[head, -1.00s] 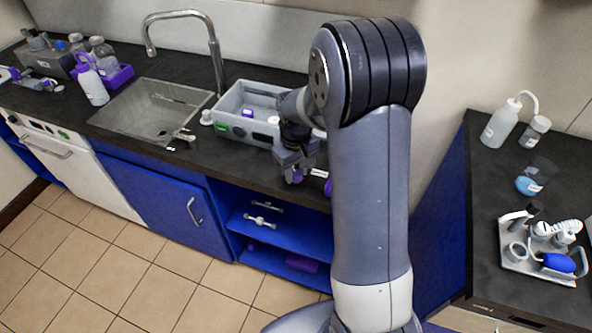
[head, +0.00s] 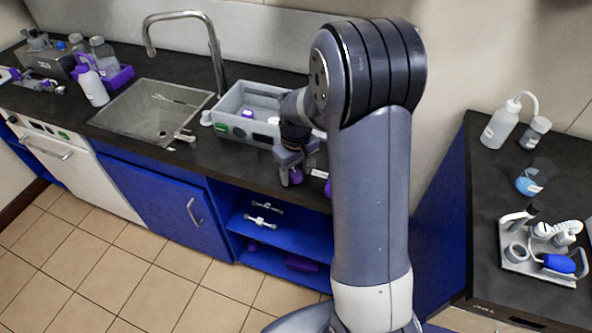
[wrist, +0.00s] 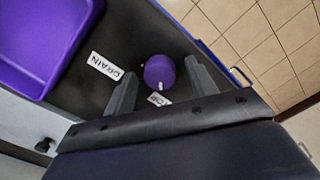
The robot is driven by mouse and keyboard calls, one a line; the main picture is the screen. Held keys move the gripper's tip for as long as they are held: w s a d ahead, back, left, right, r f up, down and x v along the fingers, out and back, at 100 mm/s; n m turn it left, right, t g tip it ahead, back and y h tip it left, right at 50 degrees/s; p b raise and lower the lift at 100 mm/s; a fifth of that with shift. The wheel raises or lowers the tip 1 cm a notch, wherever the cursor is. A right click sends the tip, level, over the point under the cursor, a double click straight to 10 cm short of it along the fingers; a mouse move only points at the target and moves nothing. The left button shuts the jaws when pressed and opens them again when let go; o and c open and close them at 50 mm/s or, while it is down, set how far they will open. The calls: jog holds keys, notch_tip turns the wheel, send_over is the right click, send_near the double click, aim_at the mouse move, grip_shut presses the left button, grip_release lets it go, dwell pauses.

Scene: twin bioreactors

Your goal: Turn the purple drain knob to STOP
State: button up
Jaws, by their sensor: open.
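The purple drain knob (wrist: 159,71) is round, with a white mark on its rim at the lower side in the wrist view. My gripper (wrist: 160,66) is open, with one finger on each side of the knob. I cannot tell whether either finger touches it. A white label reading DRAIN (wrist: 105,66) lies to the left of the knob. A second white label (wrist: 158,99) is below the knob and partly hidden by my gripper. In the head view my gripper (head: 291,168) is at the counter's front edge, beside a purple knob (head: 297,176).
A purple tray (wrist: 72,60) stands left of the knob in the wrist view. In the head view a grey bin (head: 228,125) stands behind my gripper, with the sink (head: 135,112) to its left. Another purple piece (head: 328,188) is partly hidden by my arm.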

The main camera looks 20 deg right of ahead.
aim_at(296, 174)
notch_tip(296, 174, up, 11)
dwell(0.4)
jog(key=shift+f, duration=0.1)
notch_tip(296, 174, down, 11)
jog(key=shift+r, duration=0.2)
jog(key=shift+f, duration=0.15)
dwell(0.4)
